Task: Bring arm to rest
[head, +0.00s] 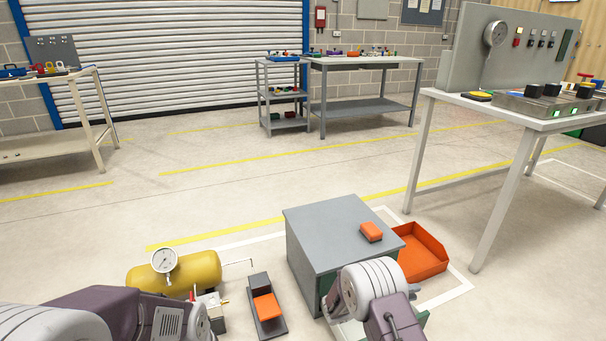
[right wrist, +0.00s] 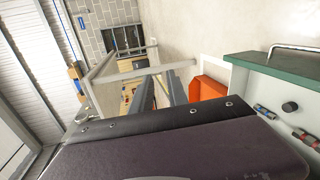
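My right arm (head: 370,290) comes in at the bottom, right of centre, in front of the grey cabinet (head: 320,225); its fingers are not clear in the head view. In the right wrist view my right gripper (right wrist: 162,92) shows as two grey fingers standing apart, with nothing seen between them. My left arm (head: 110,310) lies across the bottom left corner, and its fingers are out of view. A green drawer front (right wrist: 280,65) with a metal handle shows at the right of the wrist view. Its drawer is open, with small parts and a black knob inside.
An orange block (head: 371,232) lies on the cabinet top. An orange bin (head: 422,255) stands beside the cabinet. A yellow tank (head: 190,272) with a gauge stands near my left arm. The panel table (head: 470,98) is at right. Open floor lies beyond the cabinet.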

